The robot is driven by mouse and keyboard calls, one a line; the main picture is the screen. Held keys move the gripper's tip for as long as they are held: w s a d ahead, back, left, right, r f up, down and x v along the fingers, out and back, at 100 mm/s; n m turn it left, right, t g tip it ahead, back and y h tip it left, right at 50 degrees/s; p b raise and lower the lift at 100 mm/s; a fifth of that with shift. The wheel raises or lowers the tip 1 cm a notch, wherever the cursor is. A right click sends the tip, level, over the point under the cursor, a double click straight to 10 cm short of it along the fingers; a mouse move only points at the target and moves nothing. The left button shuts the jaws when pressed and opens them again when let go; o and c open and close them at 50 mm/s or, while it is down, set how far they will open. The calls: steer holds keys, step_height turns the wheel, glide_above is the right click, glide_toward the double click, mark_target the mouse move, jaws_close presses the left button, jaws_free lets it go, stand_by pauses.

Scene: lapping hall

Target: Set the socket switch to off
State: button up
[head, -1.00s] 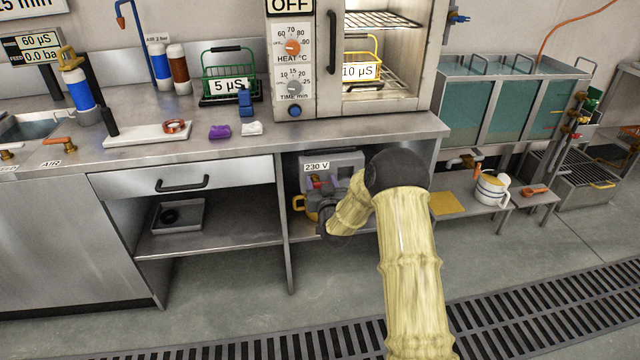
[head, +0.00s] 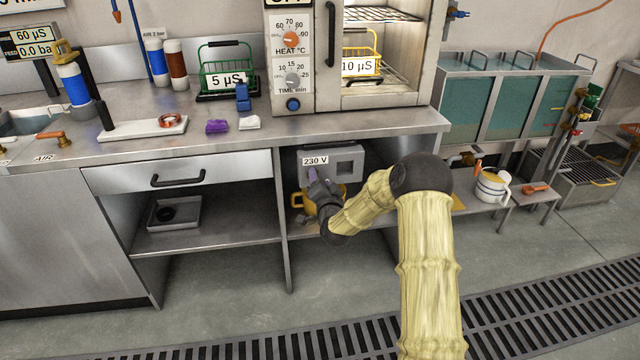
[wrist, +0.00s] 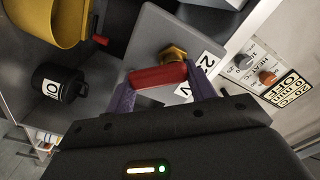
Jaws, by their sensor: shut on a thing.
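The socket switch is a red lever (wrist: 158,76) on a brass hub (wrist: 173,53), mounted on a grey socket box (head: 347,162) with a 230 V label (head: 315,160). The box sits under the bench, below the oven. My gripper (wrist: 161,86) has purple fingers, one at each end of the red lever, and is shut on it. In the head view my gripper (head: 314,178) is in front of the box, just below the label, and hides the lever. Part of the label is cut off by a finger in the wrist view. I cannot tell which setting the lever points to.
A yellow container (wrist: 48,18) and a black cylinder (wrist: 58,84) with a white label are near the box. The bench top (head: 190,148) overhangs it, and a divider panel (head: 282,230) stands to its left. The floor in front is clear.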

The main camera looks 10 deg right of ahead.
steer(key=m, duration=0.2)
steer(key=f+m, duration=0.1)
steer(key=shift+a+m+b, duration=0.1)
steer(key=shift+m+b, duration=0.25)
steer(key=shift+m, duration=0.05)
steer(key=m, duration=0.4)
steer(key=shift+a+f, duration=0.15)
steer(key=shift+a, duration=0.15)
steer(key=o, duration=1)
steer(key=shift+s, duration=0.2)
steer(key=s+p, duration=0.2)
steer(key=s, duration=1.5)
steer(key=shift+s, duration=0.1)
